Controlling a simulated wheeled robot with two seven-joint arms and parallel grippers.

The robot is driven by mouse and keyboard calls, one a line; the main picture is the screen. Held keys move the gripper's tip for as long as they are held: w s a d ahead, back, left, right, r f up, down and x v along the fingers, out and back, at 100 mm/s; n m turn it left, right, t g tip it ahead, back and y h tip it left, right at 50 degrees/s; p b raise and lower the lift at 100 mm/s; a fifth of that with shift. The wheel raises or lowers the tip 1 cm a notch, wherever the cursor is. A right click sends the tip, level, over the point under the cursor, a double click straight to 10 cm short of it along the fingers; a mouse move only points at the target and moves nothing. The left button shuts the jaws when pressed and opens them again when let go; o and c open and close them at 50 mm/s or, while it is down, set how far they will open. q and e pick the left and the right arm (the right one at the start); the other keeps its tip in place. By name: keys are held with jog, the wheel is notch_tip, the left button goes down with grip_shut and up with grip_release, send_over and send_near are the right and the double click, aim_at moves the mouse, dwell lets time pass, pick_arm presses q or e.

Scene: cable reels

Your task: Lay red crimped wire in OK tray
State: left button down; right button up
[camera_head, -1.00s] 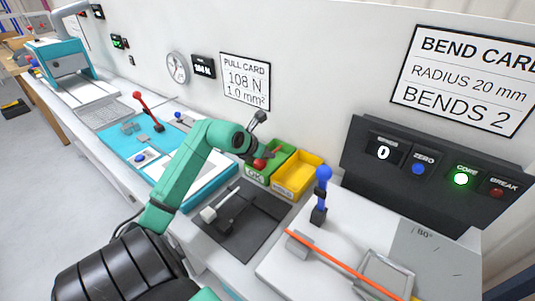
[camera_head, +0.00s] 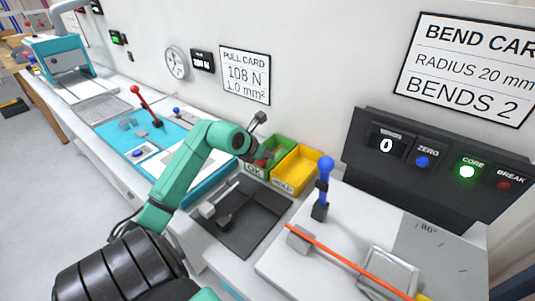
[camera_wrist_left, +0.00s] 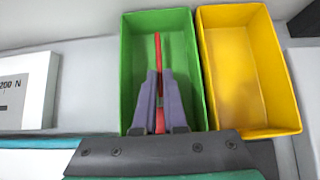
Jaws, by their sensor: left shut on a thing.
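The green OK tray (camera_head: 279,146) stands against the back wall. It also fills the middle of the left wrist view (camera_wrist_left: 132,72). My left gripper (camera_wrist_left: 159,76) is over the tray with its fingers pointing into it, and it also shows in the head view (camera_head: 268,157). It is shut on the red crimped wire (camera_wrist_left: 158,48). The wire extends past the fingertips along the tray's length, inside its outline. Whether the wire touches the tray floor I cannot tell. My right gripper is not in view.
A yellow tray (camera_wrist_left: 205,60) stands right beside the green one. A dark mat with a small fixture (camera_head: 228,206) lies in front. A blue-knobbed lever (camera_head: 323,185) and an orange-red wire (camera_head: 335,257) are on the bend station at right.

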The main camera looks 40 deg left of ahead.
pick_arm(q)
jog(key=shift+f+b, duration=0.3)
jog(key=shift+f, duration=0.2)
jog(key=c, duration=0.9)
grip_release()
jog(key=shift+r, duration=0.1)
jog(key=shift+s+r, duration=0.2)
jog(key=shift+s, duration=0.05)
jog(key=b+v, duration=0.2)
jog(key=v, duration=1.2)
notch_tip(320, 180, up, 11)
jog(key=p, duration=0.8)
jog(key=shift+f, duration=0.1)
